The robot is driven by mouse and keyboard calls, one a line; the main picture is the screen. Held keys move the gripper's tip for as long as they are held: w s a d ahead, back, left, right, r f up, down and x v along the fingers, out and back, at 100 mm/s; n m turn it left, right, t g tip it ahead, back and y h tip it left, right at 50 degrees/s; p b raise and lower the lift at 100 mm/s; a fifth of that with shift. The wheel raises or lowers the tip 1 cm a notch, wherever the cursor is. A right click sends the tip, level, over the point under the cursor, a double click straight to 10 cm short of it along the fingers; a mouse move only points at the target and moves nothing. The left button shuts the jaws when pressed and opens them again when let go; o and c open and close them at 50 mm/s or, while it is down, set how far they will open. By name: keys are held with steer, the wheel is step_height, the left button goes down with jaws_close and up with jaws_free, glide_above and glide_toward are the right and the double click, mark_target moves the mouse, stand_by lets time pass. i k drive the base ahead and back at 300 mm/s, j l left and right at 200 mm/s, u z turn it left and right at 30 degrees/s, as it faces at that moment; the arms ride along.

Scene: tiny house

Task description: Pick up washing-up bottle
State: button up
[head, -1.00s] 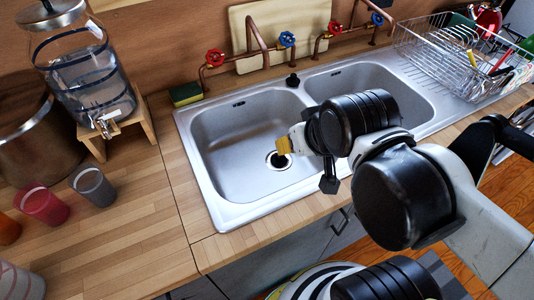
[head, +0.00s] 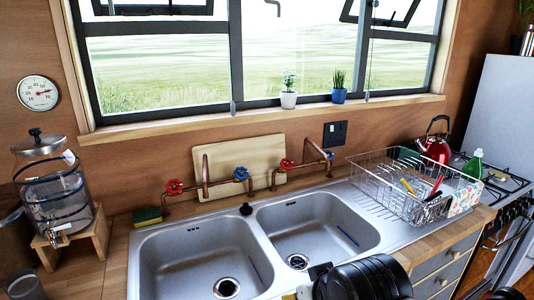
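The washing-up bottle is probably the green bottle (head: 474,166) standing at the right in the head view, just beyond the right end of the dish rack. It looks upright, with its lower part partly hidden behind a floral cloth on the rack. My gripper (head: 302,291) is at the bottom edge of the picture, in front of the sink, far to the left of the bottle and nearer to me. It is mostly cut off and hidden by my black arm link, so its fingers cannot be made out.
A wire dish rack (head: 385,190) with utensils stands right of the double sink (head: 258,240). A red kettle (head: 437,143) sits behind the rack, near the hob (head: 495,182). A glass drink dispenser (head: 55,190) stands at the left. Copper taps rise behind the sink.

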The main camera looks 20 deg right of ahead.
mark_target(474, 169)
steer(key=l, duration=0.8)
steer(key=l+u, duration=0.1)
steer(key=l, duration=0.7)
steer(key=k+l, duration=0.15)
steer(key=l, duration=0.65)
steer(key=l+u, duration=0.1)
steer(key=l, duration=0.75)
steer(key=i+l+u, duration=0.1)
steer(key=l, duration=1.4)
steer(key=l+u, duration=0.1)
steer(key=l, duration=1.4)
steer(key=i+l, duration=0.45)
